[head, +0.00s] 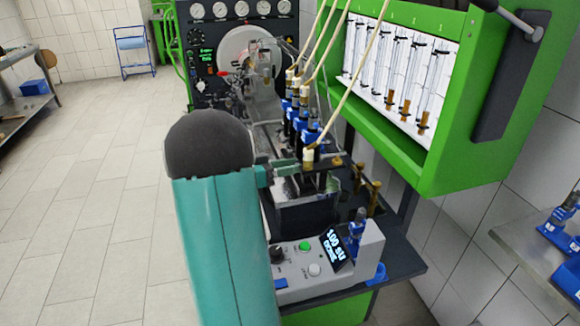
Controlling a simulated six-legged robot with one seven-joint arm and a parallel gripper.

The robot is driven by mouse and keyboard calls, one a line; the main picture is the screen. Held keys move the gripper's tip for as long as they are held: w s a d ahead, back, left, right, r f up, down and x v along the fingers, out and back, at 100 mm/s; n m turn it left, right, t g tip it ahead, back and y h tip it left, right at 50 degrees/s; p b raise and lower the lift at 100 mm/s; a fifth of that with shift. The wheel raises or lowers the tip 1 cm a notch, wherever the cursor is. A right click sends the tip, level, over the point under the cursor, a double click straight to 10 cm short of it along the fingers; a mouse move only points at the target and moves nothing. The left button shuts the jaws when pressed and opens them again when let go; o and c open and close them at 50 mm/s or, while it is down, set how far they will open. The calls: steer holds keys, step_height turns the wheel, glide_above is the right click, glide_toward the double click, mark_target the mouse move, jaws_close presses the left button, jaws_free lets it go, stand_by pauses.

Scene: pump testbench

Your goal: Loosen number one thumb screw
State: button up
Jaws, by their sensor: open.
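My teal arm with its dark rounded joint fills the lower middle of the head view. My gripper (318,182) reaches out to the right behind it, dark and partly hidden, over the front end of the pump bench. It is open and I see nothing held in it. A row of blue injector bodies (301,127) with cream hose ends runs along the bench just beyond it. A cream hose end (309,156) is close to the gripper. Small brass posts (374,197) stand to its right. I cannot tell which part is the number one thumb screw.
A grey control box (318,268) with a green button and a lit display stands at the bench's front. The green cabinet with glass tubes (404,70) overhangs on the right, with hoses hanging down. A metal table (545,245) is at far right. The tiled floor left is clear.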

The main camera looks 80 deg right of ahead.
steer(key=shift+c, duration=0.2)
jaws_close()
steer(key=shift+n, duration=0.4)
steer(key=n, duration=0.4)
steer(key=shift+n, duration=0.3)
steer(key=n, duration=1.1)
steer(key=shift+n, duration=0.3)
steer(key=n, duration=0.6)
steer(key=shift+y, duration=0.4)
steer(key=shift+n, duration=0.4)
